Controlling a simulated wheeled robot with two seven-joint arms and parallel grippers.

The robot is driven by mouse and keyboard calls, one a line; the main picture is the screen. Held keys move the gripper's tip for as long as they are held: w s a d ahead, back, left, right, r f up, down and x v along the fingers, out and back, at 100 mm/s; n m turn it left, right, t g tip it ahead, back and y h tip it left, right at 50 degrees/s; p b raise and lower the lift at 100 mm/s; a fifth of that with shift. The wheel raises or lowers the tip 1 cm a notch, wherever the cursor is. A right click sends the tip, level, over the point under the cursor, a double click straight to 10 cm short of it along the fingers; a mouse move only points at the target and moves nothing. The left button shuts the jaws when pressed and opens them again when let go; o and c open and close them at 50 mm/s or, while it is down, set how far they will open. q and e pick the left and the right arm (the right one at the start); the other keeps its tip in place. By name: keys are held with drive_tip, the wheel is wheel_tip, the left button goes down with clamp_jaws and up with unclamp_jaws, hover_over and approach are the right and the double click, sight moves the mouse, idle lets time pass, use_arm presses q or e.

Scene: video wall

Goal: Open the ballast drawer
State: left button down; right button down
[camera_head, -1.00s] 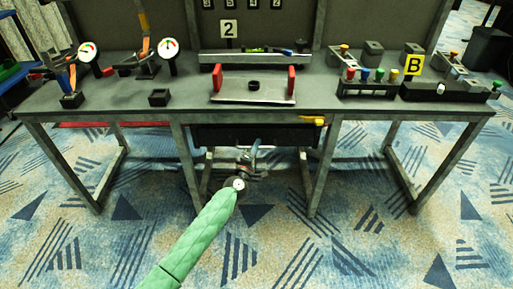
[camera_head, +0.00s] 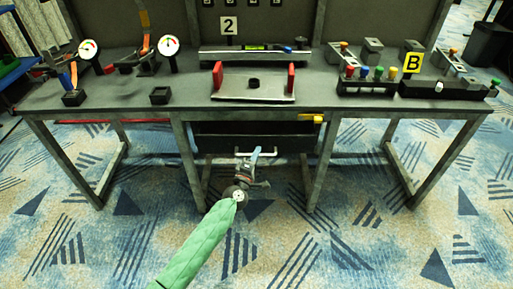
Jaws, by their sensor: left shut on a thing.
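The ballast drawer (camera_head: 285,142) is a dark box front under the middle of the workbench. It stands out toward me, with a dark band between it and the bench top edge. A pale bar handle (camera_head: 229,154) runs along its lower front. My left gripper (camera_head: 254,153), on a green-sleeved arm from below, is shut on the handle; its fingers cover part of it. The drawer's inside is hard to make out. My right gripper is not in view.
The workbench (camera_head: 203,87) carries gauges, a metal tray (camera_head: 253,96) with red ends, and a rack of coloured knobs (camera_head: 368,87). A yellow piece (camera_head: 312,117) sits at the bench front edge. Bench legs flank the drawer. The carpet in front is clear.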

use_arm(q)
drive_tip(key=s+p, duration=0.4)
drive_tip(key=s, duration=1.9)
drive_tip(key=shift+s, duration=0.2)
drive_tip(key=c, duration=1.5)
unclamp_jaws()
drive_tip(key=shift+o, duration=0.2)
drive_tip(key=v, duration=0.7)
drive_tip(key=shift+s+a, duration=0.15)
drive_tip(key=shift+s, duration=0.2)
drive_tip(key=shift+f, duration=0.1)
